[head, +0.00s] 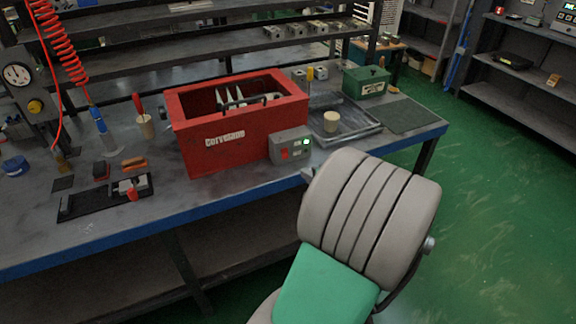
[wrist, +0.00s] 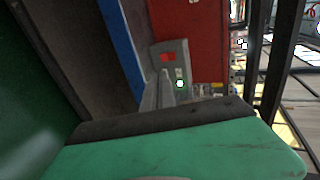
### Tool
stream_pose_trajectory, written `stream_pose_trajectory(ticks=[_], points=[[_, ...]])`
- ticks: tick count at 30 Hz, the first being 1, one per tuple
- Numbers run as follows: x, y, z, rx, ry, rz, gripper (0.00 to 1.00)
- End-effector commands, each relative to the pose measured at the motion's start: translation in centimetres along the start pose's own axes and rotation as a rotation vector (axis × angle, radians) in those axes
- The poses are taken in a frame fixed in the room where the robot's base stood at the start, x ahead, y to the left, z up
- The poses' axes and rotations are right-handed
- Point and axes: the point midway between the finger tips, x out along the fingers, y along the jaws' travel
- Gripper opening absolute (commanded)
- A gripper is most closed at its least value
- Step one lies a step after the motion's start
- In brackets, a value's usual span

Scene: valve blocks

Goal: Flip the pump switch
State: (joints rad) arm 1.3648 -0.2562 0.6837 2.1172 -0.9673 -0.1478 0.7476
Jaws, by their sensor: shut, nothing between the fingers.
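The pump switch is on a small grey control box (head: 291,146) at the front right corner of the red tank (head: 229,145). The box has a red rocker (head: 284,154) and a lit green lamp (head: 306,142). The wrist view also shows the box (wrist: 183,50), with the red rocker (wrist: 167,58) and green lamp (wrist: 180,84).
The blue-edged bench (head: 150,224) carries a grey tray (head: 350,138) with a pale cylinder, and a green box (head: 366,82). Tools and a black mat (head: 80,207) lie on the left. Shelves stand behind. The green floor (head: 490,215) at right is open.

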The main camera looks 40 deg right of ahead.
Motion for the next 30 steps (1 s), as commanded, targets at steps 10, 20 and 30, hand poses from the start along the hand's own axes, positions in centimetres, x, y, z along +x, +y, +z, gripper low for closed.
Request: stream_pose_trajectory(ticks=[10, 20, 30], points=[[0.4, -0.1, 0.0, -0.003, -0.001, 0.000, 0.00], [6.5, -0.1, 0.2, -0.005, -0.007, 0.002, 0.00], [12.9, -0.1, 0.1, -0.005, -0.003, 0.002, 0.00]])
